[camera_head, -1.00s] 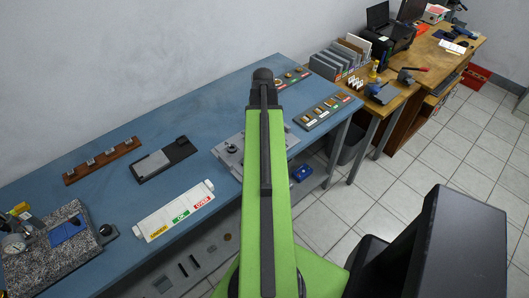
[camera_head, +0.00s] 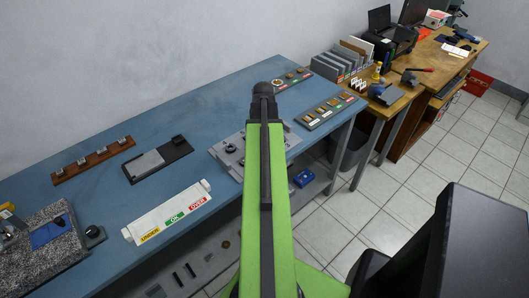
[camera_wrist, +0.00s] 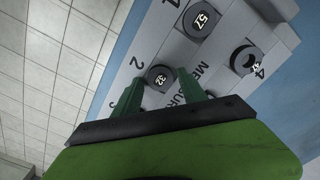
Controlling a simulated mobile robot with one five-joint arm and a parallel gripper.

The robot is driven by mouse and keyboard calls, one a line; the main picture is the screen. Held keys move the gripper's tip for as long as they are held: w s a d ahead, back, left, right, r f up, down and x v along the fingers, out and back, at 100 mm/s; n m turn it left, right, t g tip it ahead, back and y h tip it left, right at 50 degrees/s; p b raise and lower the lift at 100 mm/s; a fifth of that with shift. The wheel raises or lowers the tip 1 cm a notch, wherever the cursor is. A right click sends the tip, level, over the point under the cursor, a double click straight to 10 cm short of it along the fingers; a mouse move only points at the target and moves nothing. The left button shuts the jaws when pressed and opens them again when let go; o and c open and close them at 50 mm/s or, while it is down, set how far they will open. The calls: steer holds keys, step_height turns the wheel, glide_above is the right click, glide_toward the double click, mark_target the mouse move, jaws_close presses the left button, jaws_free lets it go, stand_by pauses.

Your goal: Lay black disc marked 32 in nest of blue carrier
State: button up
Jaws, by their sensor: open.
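The black disc marked 32 (camera_wrist: 158,79) lies on a grey plate (camera_wrist: 180,50) in the wrist view. My gripper (camera_wrist: 160,77) is open, with its two green fingers on either side of that disc in the picture; I cannot tell whether they touch it. In the head view my arm hides my gripper and part of the grey plate (camera_head: 222,158). A small blue object (camera_head: 304,178), possibly the blue carrier, sits low beside the bench, right of my arm. Its nest is too small to make out.
A dark disc marked 57 (camera_wrist: 199,20) and another dark disc (camera_wrist: 246,59) sit on the same plate. A white labelled block (camera_head: 168,212) and a black tray (camera_head: 157,160) stand on the blue bench (camera_head: 120,200). Tiled floor lies to the right.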

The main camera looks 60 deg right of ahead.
jaws_close()
step_height(320, 180, up, 5)
steer(key=p, duration=0.5)
steer(key=shift+r, duration=0.15)
stand_by(0.4)
